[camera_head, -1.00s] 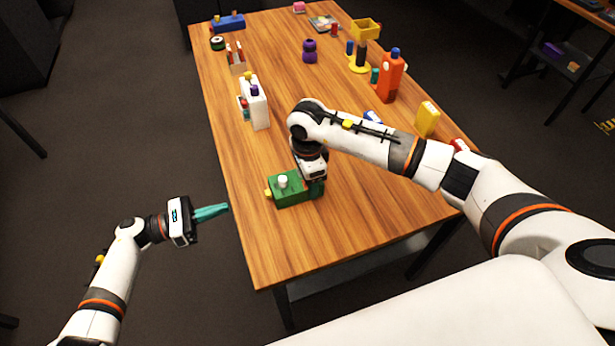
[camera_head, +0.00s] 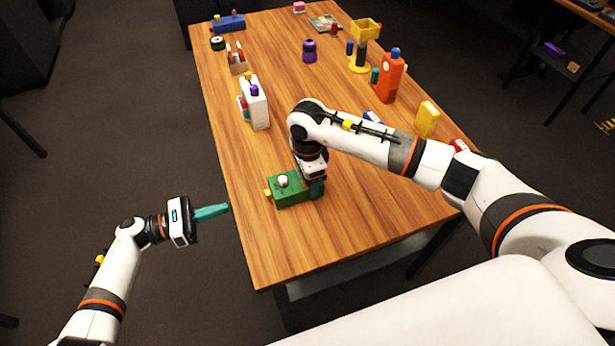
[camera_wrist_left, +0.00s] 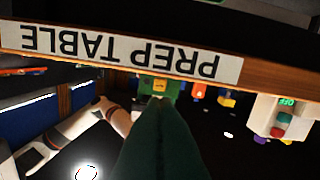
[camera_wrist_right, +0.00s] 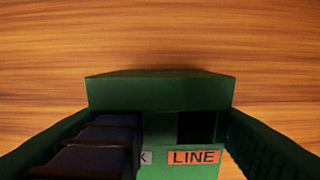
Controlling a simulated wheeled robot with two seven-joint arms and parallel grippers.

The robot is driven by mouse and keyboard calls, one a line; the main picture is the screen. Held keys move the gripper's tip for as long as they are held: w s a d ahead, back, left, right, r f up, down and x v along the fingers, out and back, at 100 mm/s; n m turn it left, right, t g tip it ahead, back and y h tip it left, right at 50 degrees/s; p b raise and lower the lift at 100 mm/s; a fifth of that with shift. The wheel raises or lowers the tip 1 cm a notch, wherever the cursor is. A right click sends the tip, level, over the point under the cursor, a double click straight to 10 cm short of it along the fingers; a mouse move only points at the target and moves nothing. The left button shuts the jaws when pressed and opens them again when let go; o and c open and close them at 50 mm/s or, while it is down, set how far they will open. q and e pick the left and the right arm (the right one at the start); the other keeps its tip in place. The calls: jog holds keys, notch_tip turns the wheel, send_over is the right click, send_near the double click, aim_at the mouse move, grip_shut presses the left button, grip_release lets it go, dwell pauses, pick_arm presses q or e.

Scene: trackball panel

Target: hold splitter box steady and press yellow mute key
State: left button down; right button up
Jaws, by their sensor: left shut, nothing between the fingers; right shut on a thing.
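The green splitter box (camera_head: 292,191) sits on the wooden table near its left edge, with a white knob on top. Its small yellow mute key (camera_head: 267,192) sticks out from its left side and also shows in the left wrist view (camera_wrist_left: 159,86). My right gripper (camera_head: 317,188) is shut on the box's right end; in the right wrist view its fingers flank the green box (camera_wrist_right: 160,92), beside an orange LINE label. My left gripper (camera_head: 226,209) is shut and empty, off the table's left edge, pointing toward the box and apart from the key.
The table (camera_head: 330,235) is clear in front of the box. A PREP TABLE sign (camera_wrist_left: 120,52) lines the table edge.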

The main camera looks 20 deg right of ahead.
dwell(0.3)
pick_arm(q)
jog(key=w+a+r+n+t, duration=0.3)
jog(key=w+r+n+t, duration=0.45)
jog(key=n+t, duration=0.45)
jog(key=n+g+y, duration=0.5)
jog(key=n+y, duration=0.3)
jog(key=n, duration=1.9)
send_near(252, 210)
jog(key=w+a+f, duration=0.2)
jog(key=w, duration=0.3)
jog(key=shift+d+r, duration=0.15)
jog(key=shift+r, duration=0.05)
jog(key=shift+w+d, duration=0.1)
jog(key=shift+t, duration=0.3)
jog(key=shift+d, duration=4.3)
